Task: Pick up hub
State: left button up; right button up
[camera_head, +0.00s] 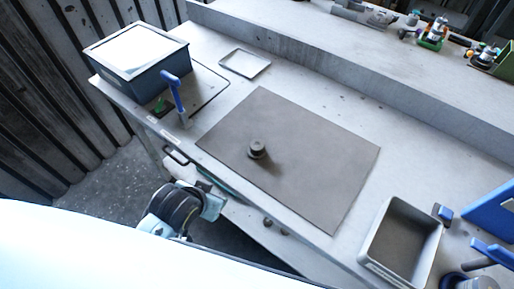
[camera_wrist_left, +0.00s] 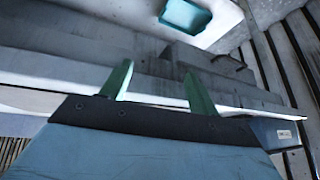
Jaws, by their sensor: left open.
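The hub (camera_head: 257,149) is a small dark round part with a raised, narrower top. It stands upright on the brown-grey mat (camera_head: 310,150), left of the mat's middle. My left gripper (camera_head: 212,203) is near the front edge of the bench, lower left of the hub and well apart from it. In the left wrist view its two green fingers (camera_wrist_left: 157,70) stand apart with nothing between them. The hub is not visible in that view. My right gripper does not show in either view.
A dark blue lidded box (camera_head: 138,75) and an upright blue handle (camera_head: 174,92) stand at the left. A shallow tray (camera_head: 245,63) lies behind the mat. A grey bin (camera_head: 370,250) and blue parts (camera_head: 492,214) are at the right. The mat around the hub is clear.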

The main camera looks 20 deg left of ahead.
pick_arm(q)
jog(key=w+d+r+m+t+h, duration=0.1)
jog(key=w+d+r+t, duration=0.3)
jog(key=r, duration=0.4)
jog(key=w+d+r+t+h, duration=0.1)
jog(key=w+r+t, duration=0.4)
jog(key=r, duration=0.4)
jog(key=w+d+r+m+t+h, duration=0.1)
jog(key=w+d+r+t, duration=0.2)
jog(key=w+r, duration=0.4)
jog(key=d+r+m+t+h, duration=0.2)
jog(key=d+r+m+h, duration=0.4)
jog(key=d+r+h, duration=0.25)
jog(key=s+d+r+m+g+h, duration=0.3)
jog(key=s+d+m+g+h, duration=0.2)
jog(key=d+m+g+h, duration=0.45)
jog(key=m+g+y, duration=0.7)
jog(key=g+y, duration=0.4)
jog(key=y, duration=1)
send_over(258, 145)
notch_tip(258, 145, down, 25)
jog(key=shift+w+r, duration=0.1)
jog(key=shift+a+f+p, duration=0.1)
jog(key=shift+f+p, duration=0.3)
jog(key=shift+f, duration=2.75)
